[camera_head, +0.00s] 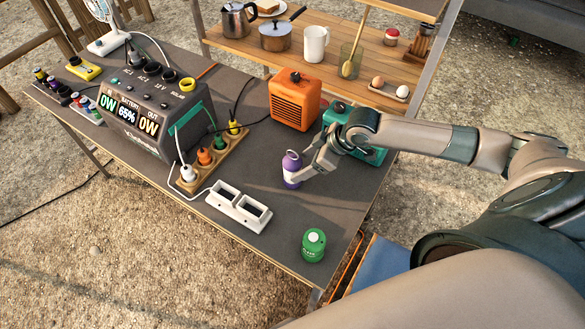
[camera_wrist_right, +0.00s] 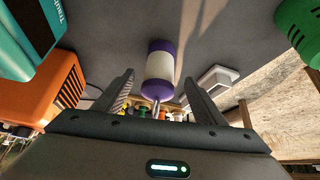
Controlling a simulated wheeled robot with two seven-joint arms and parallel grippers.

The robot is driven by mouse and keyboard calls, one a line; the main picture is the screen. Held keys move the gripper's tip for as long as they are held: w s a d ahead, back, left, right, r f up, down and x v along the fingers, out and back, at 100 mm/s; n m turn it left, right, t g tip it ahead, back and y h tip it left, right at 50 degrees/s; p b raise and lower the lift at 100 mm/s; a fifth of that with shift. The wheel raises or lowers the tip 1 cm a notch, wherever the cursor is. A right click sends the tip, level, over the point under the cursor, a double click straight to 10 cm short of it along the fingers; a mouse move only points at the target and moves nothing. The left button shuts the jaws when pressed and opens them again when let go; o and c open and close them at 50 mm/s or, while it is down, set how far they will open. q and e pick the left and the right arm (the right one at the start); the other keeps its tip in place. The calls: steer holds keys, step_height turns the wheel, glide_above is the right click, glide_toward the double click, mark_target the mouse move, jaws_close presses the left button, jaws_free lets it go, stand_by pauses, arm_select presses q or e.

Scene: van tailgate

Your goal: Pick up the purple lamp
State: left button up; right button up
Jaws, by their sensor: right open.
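The purple lamp (camera_head: 291,169) stands upright on the grey table (camera_head: 285,235), with a pale band around its middle. In the right wrist view the purple lamp (camera_wrist_right: 159,72) shows between and just ahead of the two fingers. My right gripper (camera_head: 312,172) is open beside the lamp, reaching in from the right. In the right wrist view the open fingers (camera_wrist_right: 160,90) stand on either side of the lamp's line, with a gap to each side. Contact cannot be told. My left gripper is not in view.
An orange heater (camera_head: 295,100) and a teal box (camera_head: 365,152) stand behind. A green canister (camera_head: 313,245) is near the front edge. A white socket block (camera_head: 238,206) and a power station (camera_head: 150,115) are to the left. A wooden shelf (camera_head: 345,65) with kitchenware is at the back.

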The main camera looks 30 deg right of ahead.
mark_target(293, 170)
steer(key=shift+w+a+f, duration=0.25)
steer(key=shift+f, duration=0.3)
steer(key=shift+w+a+f+p, duration=0.15)
steer(key=shift+w+p, duration=0.05)
steer(key=shift+p, duration=0.15)
steer(key=p+x, duration=0.1)
steer(key=x, duration=0.2)
steer(key=shift+w+a+f+p, duration=0.15)
steer(key=shift+w+f+p, duration=0.1)
steer(key=shift+p, duration=0.1)
steer(key=shift+w+a+f, duration=0.15)
steer(key=shift+f, duration=0.3)
steer(key=c, duration=1.3)
